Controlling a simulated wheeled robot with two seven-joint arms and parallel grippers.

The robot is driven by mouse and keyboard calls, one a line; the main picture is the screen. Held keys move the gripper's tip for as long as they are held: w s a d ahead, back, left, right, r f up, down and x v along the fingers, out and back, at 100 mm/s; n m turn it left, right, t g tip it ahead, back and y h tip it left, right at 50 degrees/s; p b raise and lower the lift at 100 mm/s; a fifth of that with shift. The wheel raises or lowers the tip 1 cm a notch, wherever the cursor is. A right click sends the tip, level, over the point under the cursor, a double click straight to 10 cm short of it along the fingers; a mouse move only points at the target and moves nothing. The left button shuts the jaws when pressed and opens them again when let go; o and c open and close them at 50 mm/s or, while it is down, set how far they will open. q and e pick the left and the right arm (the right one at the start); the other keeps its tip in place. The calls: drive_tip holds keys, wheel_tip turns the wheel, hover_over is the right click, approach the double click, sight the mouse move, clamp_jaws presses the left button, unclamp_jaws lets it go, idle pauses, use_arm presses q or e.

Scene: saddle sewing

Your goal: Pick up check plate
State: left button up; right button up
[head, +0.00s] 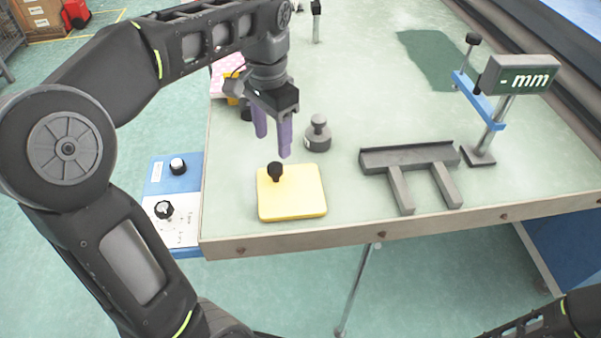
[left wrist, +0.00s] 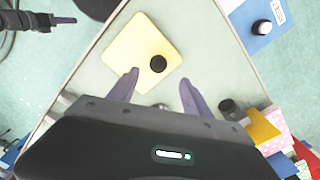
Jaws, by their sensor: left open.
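The yellow square plate with a black knob, which I take as the check plate (head: 297,200), lies flat near the table's front left corner. It also shows in the left wrist view (left wrist: 135,42), with its knob near the picture's middle. My left gripper (head: 271,146) is open and empty, with purple fingers pointing down. It hangs above the table, just behind the plate, apart from the knob. In the left wrist view its fingertips (left wrist: 159,75) are spread on either side below the knob.
A grey knobbed weight (head: 318,135) stands right of the left gripper. A dark grey fixture (head: 410,158) and a gauge marked "mm" (head: 518,76) stand to the right. A blue-white control box (head: 170,205) adjoins the table's left edge.

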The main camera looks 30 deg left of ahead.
sight(274, 167)
use_arm(q)
drive_tip(key=shift+s+r, duration=0.1)
drive_tip(key=shift+s, duration=0.25)
drive_tip(key=shift+w+f, duration=0.15)
drive_tip(key=shift+f, duration=1.2)
drive_tip(key=shift+d+f+p, duration=0.1)
drive_tip(key=shift+f+p, duration=0.6)
drive_tip(key=shift+f, duration=1.9)
drive_tip(key=shift+c, duration=0.2)
clamp_jaws()
